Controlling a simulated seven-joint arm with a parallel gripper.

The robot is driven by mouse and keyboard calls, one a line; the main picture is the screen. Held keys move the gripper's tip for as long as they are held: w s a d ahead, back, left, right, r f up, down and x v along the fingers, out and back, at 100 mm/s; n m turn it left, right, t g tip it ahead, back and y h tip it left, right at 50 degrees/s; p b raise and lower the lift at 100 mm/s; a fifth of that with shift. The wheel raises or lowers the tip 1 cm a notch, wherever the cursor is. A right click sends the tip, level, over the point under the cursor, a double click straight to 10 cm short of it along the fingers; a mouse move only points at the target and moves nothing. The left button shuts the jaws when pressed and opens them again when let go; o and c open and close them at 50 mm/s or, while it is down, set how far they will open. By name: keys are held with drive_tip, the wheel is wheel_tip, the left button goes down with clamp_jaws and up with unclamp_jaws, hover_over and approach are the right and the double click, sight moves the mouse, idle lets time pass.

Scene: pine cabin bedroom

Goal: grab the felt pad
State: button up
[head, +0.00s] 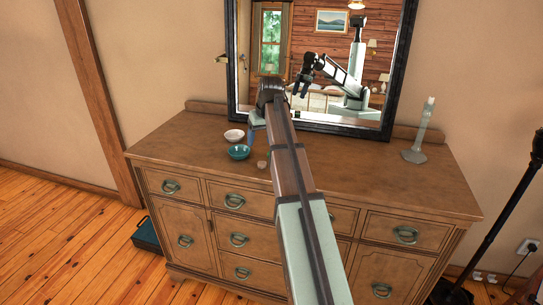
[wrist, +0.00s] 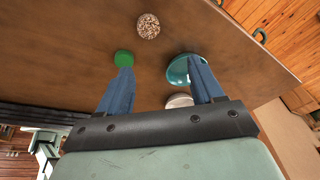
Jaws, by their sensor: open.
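A small round green disc (wrist: 123,57), which looks like the felt pad, lies on the brown dresser top in the wrist view. The tip of my left finger partly covers it in that view; I cannot tell how high the finger is above it. The disc does not show in the head view, where my arm covers part of the dresser top. My gripper (wrist: 160,68) is open, its two blue fingers apart with nothing held between them. In the head view a blue finger (head: 250,137) shows above the dresser, near the bowls.
A teal bowl (wrist: 177,71) is beside and partly behind my right finger. A white bowl (wrist: 179,101) is close to it. A speckled round piece (wrist: 148,26) lies beyond the disc. A mirror (head: 240,60) stands behind; a glass candlestick (head: 416,140) stands right. The dresser's right half (head: 400,185) is mostly clear.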

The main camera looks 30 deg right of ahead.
drive_tip(key=d+r, duration=0.4)
drive_tip(key=d, duration=0.3)
drive_tip(key=shift+n+h, duration=0.3)
drive_tip(key=shift+h, duration=0.1)
drive_tip(key=shift+a+x, duration=0.2)
drive_tip(key=shift+x, duration=6.6)
drive_tip(key=shift+w, duration=0.2)
drive_tip(key=shift+c, duration=0.4)
drive_tip(key=c, duration=1)
drive_tip(key=shift+r, duration=0.15)
drive_tip(key=shift+c, duration=0.2)
